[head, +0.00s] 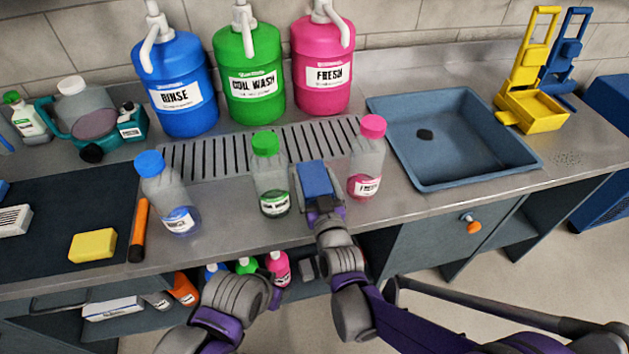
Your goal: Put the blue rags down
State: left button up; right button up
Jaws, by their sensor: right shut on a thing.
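A folded blue rag bundle (316,179) is in the jaws of my right gripper (322,204), over the steel counter (405,213) just in front of the drain grate. The gripper is shut on it. I cannot tell whether the bundle touches the counter or whether it is one rag or more. The green-capped bottle (268,178) stands to its left and the pink-capped bottle (366,160) close to its right. My left arm shows at the bottom, in front of the counter, but its jaws are not clear.
A blue-capped bottle (166,196), an orange tool (139,230) and a yellow sponge (92,245) are at left. RINSE (178,80), COIL WASH (248,75) and FRESH (322,62) jugs stand behind the grate (225,150). The sink (450,140) and yellow wringer (530,105) are at right.

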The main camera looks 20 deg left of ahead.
jog(key=shift+f, duration=0.1)
jog(key=shift+f, duration=0.15)
jog(key=o, duration=1.3)
jog(key=shift+r, duration=0.2)
jog(key=v, duration=1.2)
jog(key=shift+s, duration=0.1)
